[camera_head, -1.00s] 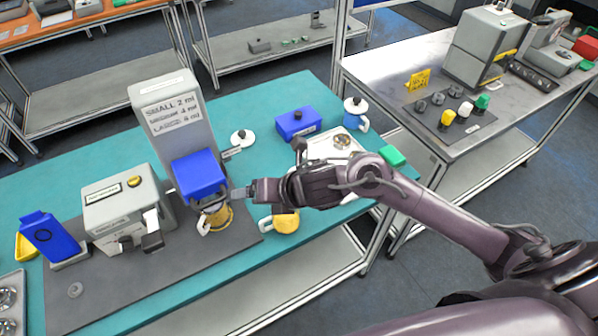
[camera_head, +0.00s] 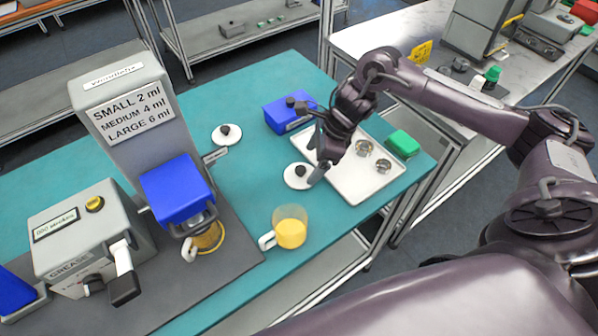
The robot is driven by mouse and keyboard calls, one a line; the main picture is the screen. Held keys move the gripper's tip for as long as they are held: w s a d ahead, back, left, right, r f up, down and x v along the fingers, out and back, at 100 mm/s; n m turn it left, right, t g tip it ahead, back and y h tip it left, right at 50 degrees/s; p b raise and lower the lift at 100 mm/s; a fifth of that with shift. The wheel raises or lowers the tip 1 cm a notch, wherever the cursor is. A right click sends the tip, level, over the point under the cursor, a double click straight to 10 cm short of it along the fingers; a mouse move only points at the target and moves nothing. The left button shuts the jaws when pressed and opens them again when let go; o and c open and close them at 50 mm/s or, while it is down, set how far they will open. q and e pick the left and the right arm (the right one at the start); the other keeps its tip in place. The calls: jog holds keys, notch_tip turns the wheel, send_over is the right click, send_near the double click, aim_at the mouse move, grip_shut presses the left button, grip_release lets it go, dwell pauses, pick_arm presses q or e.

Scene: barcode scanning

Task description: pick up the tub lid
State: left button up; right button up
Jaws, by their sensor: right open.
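A round white lid with a black knob (camera_head: 296,177) lies flat on the teal table, left of the white tray. A second, similar white lid with a black knob (camera_head: 227,135) lies further back and left. My right gripper (camera_head: 318,176) points down at the right edge of the nearer lid, its fingers open. I cannot tell whether it touches the lid. A clear tub with a white handle and yellow contents (camera_head: 291,229) stands open in front of that lid. Another handled tub (camera_head: 207,238) stands under the blue-headed dispenser. My left gripper is out of view.
A blue box (camera_head: 286,116) stands behind my right gripper. The white tray (camera_head: 352,191) holds small round metal parts, with a green block (camera_head: 403,144) at its right. The tall grey dispenser (camera_head: 130,110) and the grease machine (camera_head: 85,235) stand at left.

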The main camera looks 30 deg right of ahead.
aim_at(305, 170)
jog(key=shift+p+x, duration=0.85)
jog(key=shift+x, duration=0.2)
jog(key=shift+w+a+f+p, duration=0.2)
jog(key=shift+w+f+p, duration=0.15)
jog(key=shift+f, duration=0.45)
jog(key=shift+x, duration=0.95)
jog(key=shift+d, duration=0.1)
jog(key=c, duration=0.7)
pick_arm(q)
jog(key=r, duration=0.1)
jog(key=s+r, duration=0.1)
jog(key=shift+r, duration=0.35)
pick_arm(e)
jog(key=shift+r, duration=0.1)
